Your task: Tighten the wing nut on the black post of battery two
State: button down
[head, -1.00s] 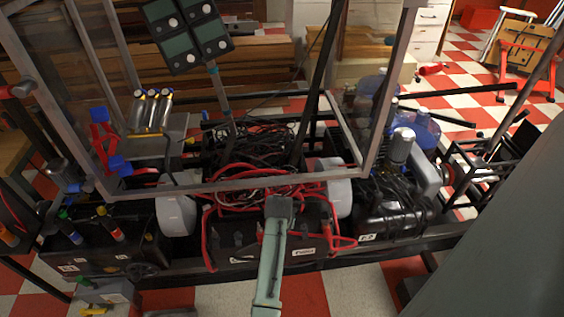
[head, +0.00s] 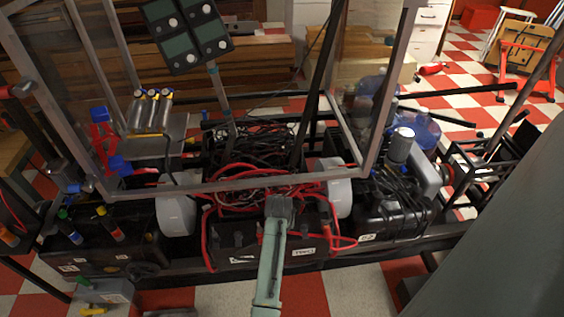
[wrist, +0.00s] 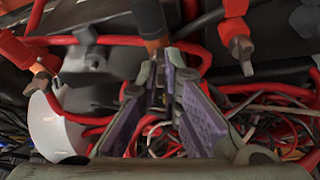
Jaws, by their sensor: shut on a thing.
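My gripper (wrist: 161,75) is in the middle of the wrist view, its two purple-padded fingers coming together at the tips. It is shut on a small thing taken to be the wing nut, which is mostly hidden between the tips. A black-sleeved lead (wrist: 149,18) with a copper-coloured end reaches the fingertips from above. The post under it cannot be made out. In the head view my arm's end covers the fingers, above a black battery (head: 240,256) with a white label (head: 303,251). I cannot read which battery it is.
Red-sleeved terminals stand right (wrist: 240,45) and left (wrist: 38,68) of the fingers. Red cables (wrist: 100,40) loop closely around them. A grey frame (head: 230,184) crosses above the battery area. A rounded white part (head: 176,215) stands left of the battery.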

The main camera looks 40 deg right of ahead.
jog(key=m, duration=0.2)
jog(key=m+g+h+p, duration=0.1)
jog(key=m, duration=0.1)
jog(key=shift+w+a, duration=0.1)
jog(key=shift+w, duration=0.1)
jog(key=m, duration=0.2)
jog(key=m+g, duration=0.1)
jog(key=m+g+b, duration=0.1)
jog(key=m, duration=0.1)
jog(key=shift+w+m, duration=0.25)
jog(key=shift+m, duration=0.05)
jog(key=m+g+b, duration=0.1)
jog(key=m, duration=0.2)
jog(key=shift+w+f+g+b, duration=0.1)
jog(key=shift+g+b, duration=0.2)
jog(key=shift+b, duration=0.05)
jog(key=shift+m+g+b, duration=0.5)
jog(key=shift+m+b, duration=0.2)
jog(key=shift+m, duration=0.7)
jog(key=c, duration=1.8)
grip_release()
jog(key=shift+o, duration=0.2)
